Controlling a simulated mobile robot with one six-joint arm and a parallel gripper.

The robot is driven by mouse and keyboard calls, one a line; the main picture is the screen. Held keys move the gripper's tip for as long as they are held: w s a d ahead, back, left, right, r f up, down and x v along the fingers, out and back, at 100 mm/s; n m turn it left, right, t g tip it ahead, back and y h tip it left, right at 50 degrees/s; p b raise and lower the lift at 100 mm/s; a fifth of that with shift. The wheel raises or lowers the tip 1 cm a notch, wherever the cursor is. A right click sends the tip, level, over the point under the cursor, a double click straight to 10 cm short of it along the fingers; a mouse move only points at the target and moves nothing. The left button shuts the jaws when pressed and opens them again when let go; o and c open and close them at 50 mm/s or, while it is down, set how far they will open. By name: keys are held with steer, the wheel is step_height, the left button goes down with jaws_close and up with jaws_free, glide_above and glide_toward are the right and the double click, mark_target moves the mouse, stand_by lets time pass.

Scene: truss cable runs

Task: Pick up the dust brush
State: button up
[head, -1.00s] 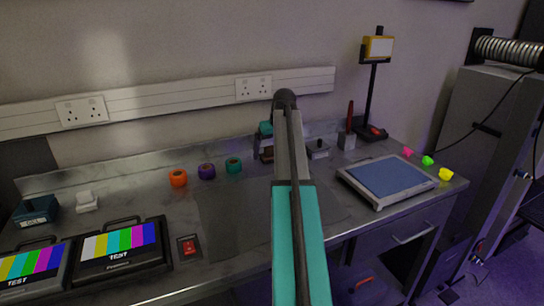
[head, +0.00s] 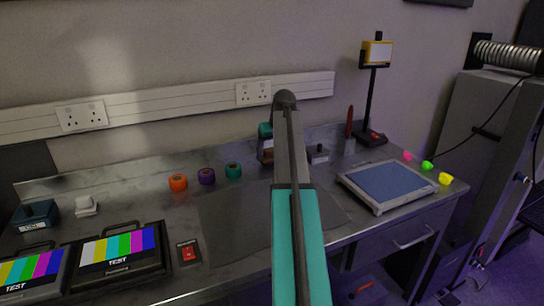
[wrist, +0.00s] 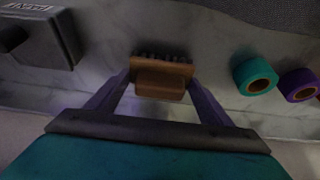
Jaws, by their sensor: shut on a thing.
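The dust brush (wrist: 162,77) is a brown wooden block with a row of dark bristles along its far side. In the wrist view my gripper (wrist: 160,82) is shut on it, with one finger against each end of the block. In the head view my arm crosses the middle and hides much of the gripper. A brown part of the brush (head: 267,154) shows just left of the arm, near the back of the bench. I cannot tell whether the brush touches the bench top.
Teal (head: 233,171), purple (head: 206,175) and orange (head: 178,182) tape rolls stand left of my gripper. A small grey box (head: 317,154) is close on its right. A blue-topped scale (head: 388,181) and a lamp stand (head: 373,95) are farther right. A dark mat (head: 235,218) lies in front.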

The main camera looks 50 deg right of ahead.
mark_target(272, 148)
step_height(272, 148, up, 9)
steer(key=shift+f, duration=0.15)
stand_by(0.6)
steer(key=o, duration=0.6)
steer(key=shift+c, duration=0.2)
steer(key=c, duration=0.4)
